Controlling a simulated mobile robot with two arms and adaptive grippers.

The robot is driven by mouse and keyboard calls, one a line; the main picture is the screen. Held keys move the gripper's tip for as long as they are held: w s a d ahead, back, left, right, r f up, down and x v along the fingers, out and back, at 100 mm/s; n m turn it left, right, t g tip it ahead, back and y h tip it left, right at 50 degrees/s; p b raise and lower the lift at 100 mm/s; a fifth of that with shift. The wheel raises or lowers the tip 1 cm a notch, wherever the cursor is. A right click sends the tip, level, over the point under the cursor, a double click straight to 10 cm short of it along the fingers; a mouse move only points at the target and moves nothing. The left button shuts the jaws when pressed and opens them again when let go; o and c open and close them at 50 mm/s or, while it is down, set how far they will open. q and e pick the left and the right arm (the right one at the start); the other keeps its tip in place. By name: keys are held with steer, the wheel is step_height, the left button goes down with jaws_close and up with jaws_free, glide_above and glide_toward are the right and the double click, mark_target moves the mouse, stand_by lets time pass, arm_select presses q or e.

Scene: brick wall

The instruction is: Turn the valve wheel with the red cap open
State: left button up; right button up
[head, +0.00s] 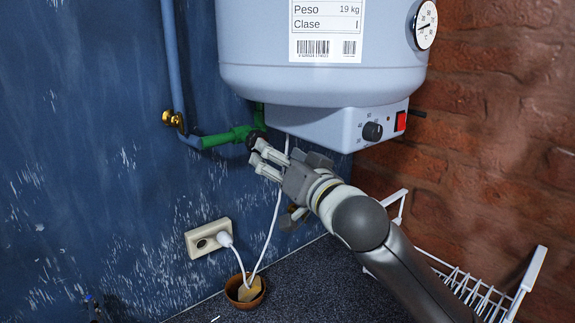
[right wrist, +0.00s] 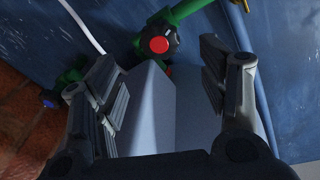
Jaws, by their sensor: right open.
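The valve wheel with the red cap (right wrist: 159,44) shows in the right wrist view, a dark wheel on a green pipe fitting. It lies ahead of my right gripper (right wrist: 155,78), between the lines of its two fingers and apart from them. In the head view a dark wheel (head: 257,138) sits on the green pipe under the heater, partly hidden, and its cap colour cannot be seen. My right gripper (head: 265,162) is just below it there, open and empty. A second dark valve with a blue cap (right wrist: 50,99) is at the left of the wrist view. My left gripper is not in view.
The pale blue water heater (head: 320,85) hangs close above my right gripper. A white cable (head: 272,230) runs behind it to a socket (head: 208,238). A brown pot (head: 243,303) and a white wire rack (head: 470,290) stand below.

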steer(key=v, duration=0.3)
steer(key=shift+s+f, duration=0.1)
